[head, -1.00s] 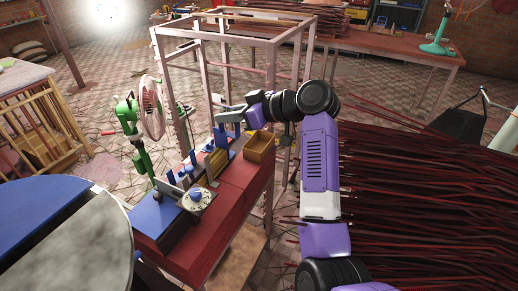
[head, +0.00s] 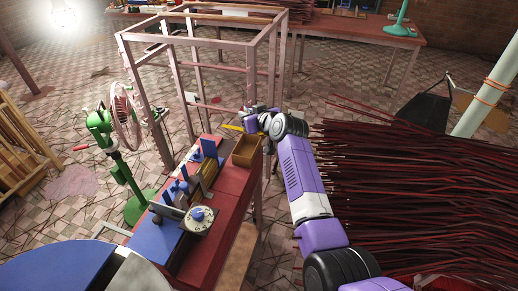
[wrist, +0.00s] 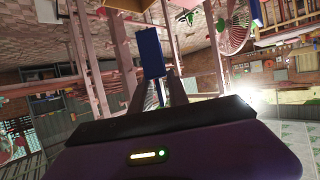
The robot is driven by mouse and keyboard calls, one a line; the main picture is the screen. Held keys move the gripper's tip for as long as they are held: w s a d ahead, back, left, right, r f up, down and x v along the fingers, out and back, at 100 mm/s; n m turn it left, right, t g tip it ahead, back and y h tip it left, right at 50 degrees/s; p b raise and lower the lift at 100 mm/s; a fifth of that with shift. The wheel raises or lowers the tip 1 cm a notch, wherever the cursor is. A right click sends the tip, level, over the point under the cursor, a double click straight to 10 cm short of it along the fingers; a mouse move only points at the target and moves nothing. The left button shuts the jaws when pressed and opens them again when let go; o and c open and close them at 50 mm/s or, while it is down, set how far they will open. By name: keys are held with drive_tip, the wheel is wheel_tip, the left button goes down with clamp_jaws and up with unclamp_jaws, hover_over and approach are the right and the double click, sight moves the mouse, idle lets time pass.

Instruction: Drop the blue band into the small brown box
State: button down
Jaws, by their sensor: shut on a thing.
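The small brown box (head: 246,152) is an open-topped box at the far right end of the red bench. Its light-brown side also shows at the top edge of the wrist view (wrist: 124,6). My gripper (head: 248,124) is above the far side of the box in the head view. In the wrist view my gripper (wrist: 156,82) is shut on the blue band (wrist: 151,54), which appears as a blue slab at the fingertips. The band is too small and partly hidden to make out clearly in the head view.
The red bench (head: 226,205) carries blue posts (head: 209,148) and a round dial-like part (head: 199,217). A metal frame (head: 213,25) rises behind the bench. Dark red sticks (head: 420,185) fill the right.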

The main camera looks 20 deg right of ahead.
drive_tip(key=shift+w+d+r, duration=0.2)
drive_tip(key=shift+d+r, duration=0.1)
drive_tip(key=shift+d, duration=0.2)
drive_tip(key=shift+f+h, duration=0.25)
drive_tip(key=shift+h, duration=0.05)
drive_tip(key=shift+f+b, duration=2)
drive_tip(key=shift+f, duration=0.7)
drive_tip(key=c, duration=1.2)
unclamp_jaws()
drive_tip(key=shift+s+r, duration=0.1)
drive_tip(key=shift+s, duration=0.05)
